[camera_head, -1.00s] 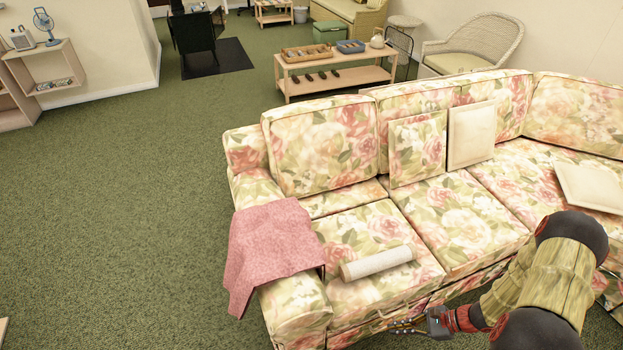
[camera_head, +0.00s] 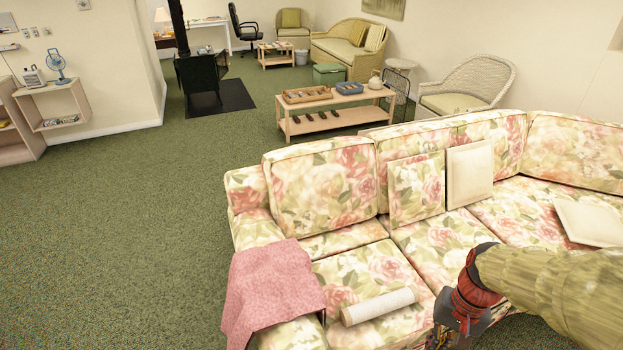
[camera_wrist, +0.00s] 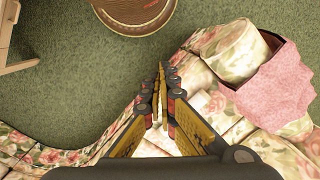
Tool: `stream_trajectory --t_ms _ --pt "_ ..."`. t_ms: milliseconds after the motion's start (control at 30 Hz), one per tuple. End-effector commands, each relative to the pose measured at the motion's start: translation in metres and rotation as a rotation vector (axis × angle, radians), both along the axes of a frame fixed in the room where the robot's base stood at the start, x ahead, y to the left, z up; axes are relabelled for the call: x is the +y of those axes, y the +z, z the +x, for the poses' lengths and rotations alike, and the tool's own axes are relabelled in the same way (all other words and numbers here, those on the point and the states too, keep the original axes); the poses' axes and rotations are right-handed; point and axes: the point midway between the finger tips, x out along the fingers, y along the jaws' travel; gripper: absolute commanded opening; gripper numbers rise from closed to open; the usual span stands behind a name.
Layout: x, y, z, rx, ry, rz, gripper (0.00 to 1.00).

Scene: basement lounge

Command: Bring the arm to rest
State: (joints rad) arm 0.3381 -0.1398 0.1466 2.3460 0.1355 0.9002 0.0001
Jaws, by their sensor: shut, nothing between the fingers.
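My gripper (camera_head: 440,340) is at the bottom right of the head view, in front of the floral sofa (camera_head: 330,197), with its fingertips partly cut off by the frame edge. In the wrist view my gripper (camera_wrist: 160,72) shows its two fingers shut together with nothing between them. My arm reaches in from the right edge of the head view. A white roll (camera_head: 378,306) lies on the sofa's near seat, left of my gripper and apart from it.
A pink cloth (camera_head: 268,292) drapes over the sofa's near arm. Cushions (camera_head: 416,188) lean on the backrest. A wooden table (camera_head: 318,125) with trays stands behind the sofa. Green carpet at left is open. A round brown object (camera_wrist: 135,12) shows in the wrist view.

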Motion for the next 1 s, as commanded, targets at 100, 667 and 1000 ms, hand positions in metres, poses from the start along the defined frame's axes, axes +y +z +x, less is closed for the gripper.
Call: stream_trajectory --t_ms 100,667,1000 --pt "0.007 0.036 -0.008 -0.095 0.097 -0.079 0.0" --pt "0.065 0.174 -0.031 -0.556 0.359 -0.23 0.0" --pt "0.075 0.179 -0.032 -0.577 0.392 -0.223 0.0"
